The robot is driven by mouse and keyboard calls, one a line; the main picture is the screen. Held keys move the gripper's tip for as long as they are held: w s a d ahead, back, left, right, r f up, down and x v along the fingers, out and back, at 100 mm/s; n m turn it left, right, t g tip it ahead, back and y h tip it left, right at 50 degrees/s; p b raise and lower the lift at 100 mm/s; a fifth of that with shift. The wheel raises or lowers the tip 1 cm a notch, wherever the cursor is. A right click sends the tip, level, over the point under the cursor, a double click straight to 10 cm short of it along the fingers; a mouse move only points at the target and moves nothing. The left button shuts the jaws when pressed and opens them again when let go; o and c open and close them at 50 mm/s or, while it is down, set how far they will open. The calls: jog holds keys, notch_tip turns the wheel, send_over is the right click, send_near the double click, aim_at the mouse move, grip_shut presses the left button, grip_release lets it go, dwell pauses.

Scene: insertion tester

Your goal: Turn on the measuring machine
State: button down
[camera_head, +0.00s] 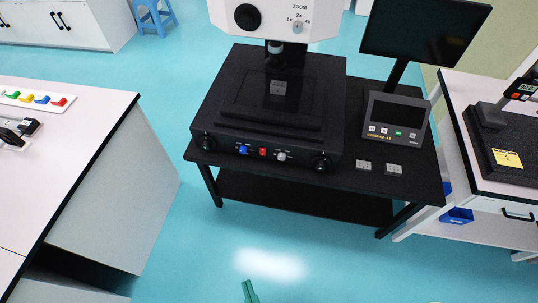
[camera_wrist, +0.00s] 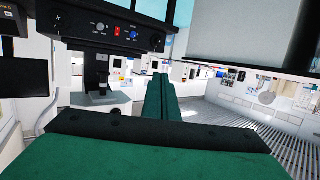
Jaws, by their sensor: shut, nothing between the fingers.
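The measuring machine (camera_head: 230,108) stands on a black table in the head view, with a white upper head (camera_head: 272,18) above its dark stage. Its front panel carries a blue knob (camera_head: 243,150), a red switch (camera_head: 263,153) and a grey knob (camera_head: 282,156). In the wrist view, the red switch (camera_wrist: 117,31) shows at the upper left between the grey knob (camera_wrist: 99,27) and the blue knob (camera_wrist: 133,36). My green gripper (camera_head: 250,291) is at the bottom of the head view, apart from the machine. In the wrist view my gripper (camera_wrist: 160,80) is shut and empty.
A black monitor (camera_head: 425,28) and a display box (camera_head: 396,117) stand right of the machine. Small grey blocks (camera_head: 364,165) lie before the box; another block (camera_head: 278,88) is on the stage. A white bench (camera_head: 85,105) stands left. Open floor (camera_head: 185,240) lies in front.

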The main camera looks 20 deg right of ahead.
aim_at(262, 154)
jog(key=w+d+f+n+g+h, duration=0.15)
jog(key=w+f+n, duration=0.55)
jog(key=w+f, duration=0.75)
jog(key=w+d+n+h, duration=0.2)
jog(key=w+d+h, duration=0.2)
jog(key=w, duration=0.5)
jog(key=w+d+n+h, duration=0.2)
jog(key=w+d, duration=0.4)
jog(key=w, duration=0.3)
jog(key=shift+w+r+h, duration=0.3)
jog(key=shift+r+h, duration=0.05)
jog(key=shift+h, duration=0.5)
jog(key=shift+w+d, duration=0.1)
jog(key=shift+d, duration=0.05)
jog(key=x, duration=1.3)
jog(key=shift+w+d+f, duration=0.1)
jog(key=shift+w+d, duration=0.15)
